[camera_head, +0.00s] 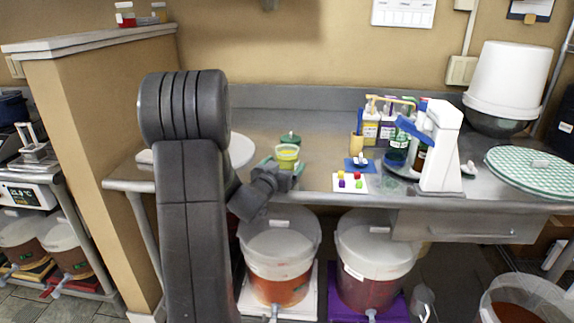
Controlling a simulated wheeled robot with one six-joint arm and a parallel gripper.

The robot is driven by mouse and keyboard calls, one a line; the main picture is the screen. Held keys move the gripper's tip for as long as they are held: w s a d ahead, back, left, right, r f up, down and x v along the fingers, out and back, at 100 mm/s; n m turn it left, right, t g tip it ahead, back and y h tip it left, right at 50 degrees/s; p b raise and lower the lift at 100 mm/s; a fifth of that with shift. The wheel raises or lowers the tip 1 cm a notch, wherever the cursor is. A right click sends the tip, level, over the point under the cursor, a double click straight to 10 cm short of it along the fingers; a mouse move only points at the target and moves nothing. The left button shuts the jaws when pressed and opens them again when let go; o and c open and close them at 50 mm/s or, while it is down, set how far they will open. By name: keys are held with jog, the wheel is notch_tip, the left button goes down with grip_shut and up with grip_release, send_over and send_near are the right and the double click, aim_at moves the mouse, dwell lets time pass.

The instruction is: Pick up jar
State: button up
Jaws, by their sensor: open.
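A small jar (287,157) with yellow-green contents stands on the steel counter (325,130), near its front edge. A small dark green lid-like piece (291,138) lies just behind it. My gripper (283,172) is at the counter's front edge, directly in front of the jar and at its lower part. The fingers are open, with teal tips on either side of the jar's base. Whether they touch the jar cannot be told. My arm hides part of the counter to the left.
Right of the jar are a white card (350,183) with coloured cubes, a tan cup (356,146), several bottles (397,150) and a white stand (441,150). Lidded buckets (280,235) stand below the counter. A partition wall (105,130) rises at left. The counter behind the jar is clear.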

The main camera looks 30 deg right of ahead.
jog(key=shift+x, duration=1.15)
jog(key=shift+a, duration=0.1)
jog(key=c, duration=1.3)
jog(key=shift+c, duration=0.2)
jog(key=shift+r, duration=0.15)
